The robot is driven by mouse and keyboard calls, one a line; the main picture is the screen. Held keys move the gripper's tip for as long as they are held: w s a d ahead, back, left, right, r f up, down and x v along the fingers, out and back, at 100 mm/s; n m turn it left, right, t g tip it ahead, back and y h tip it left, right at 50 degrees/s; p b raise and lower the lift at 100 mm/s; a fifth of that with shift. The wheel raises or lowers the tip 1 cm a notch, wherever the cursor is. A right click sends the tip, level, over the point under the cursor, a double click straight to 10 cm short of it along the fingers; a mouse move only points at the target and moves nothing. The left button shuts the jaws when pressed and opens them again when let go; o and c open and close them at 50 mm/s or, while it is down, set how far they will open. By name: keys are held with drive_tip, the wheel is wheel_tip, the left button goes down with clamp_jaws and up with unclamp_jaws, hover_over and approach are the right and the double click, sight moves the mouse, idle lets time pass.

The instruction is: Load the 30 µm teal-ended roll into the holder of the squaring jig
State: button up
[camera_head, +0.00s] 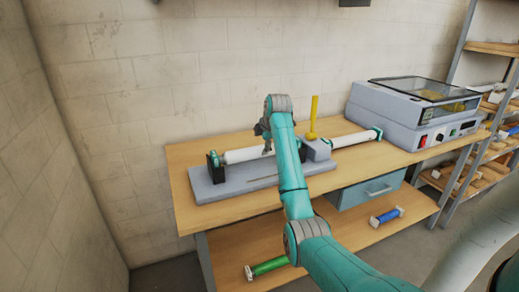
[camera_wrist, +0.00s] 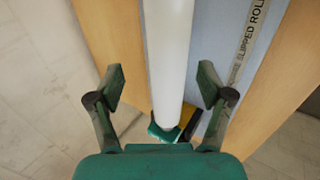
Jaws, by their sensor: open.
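A white roll (camera_head: 245,154) lies along the grey squaring jig (camera_head: 235,182). Its left end is at a dark upright holder (camera_head: 214,161) with some teal; its right end is hidden behind my arm. My gripper (camera_head: 267,130) is above this roll. In the wrist view, my open gripper (camera_wrist: 160,95) has one finger on each side of a white roll (camera_wrist: 167,55), apart from it. A teal end (camera_wrist: 163,134) shows below, beside a black and yellow part (camera_wrist: 188,122). Another white roll (camera_head: 352,139) with a teal end (camera_head: 378,131) lies further right. No thickness marking is readable.
The grey laminator (camera_head: 415,110) stands at the table's right. A yellow upright handle (camera_head: 313,115) rises by a grey block (camera_head: 316,149). A green roll (camera_head: 267,267) and a blue roll (camera_head: 386,216) are on the lower shelf. The wooden tabletop (camera_head: 187,152) is clear at the back left.

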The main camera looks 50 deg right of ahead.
drive_tip(key=v, duration=0.7)
drive_tip(key=shift+s+a, duration=0.1)
drive_tip(key=shift+s, duration=0.05)
idle(0.4)
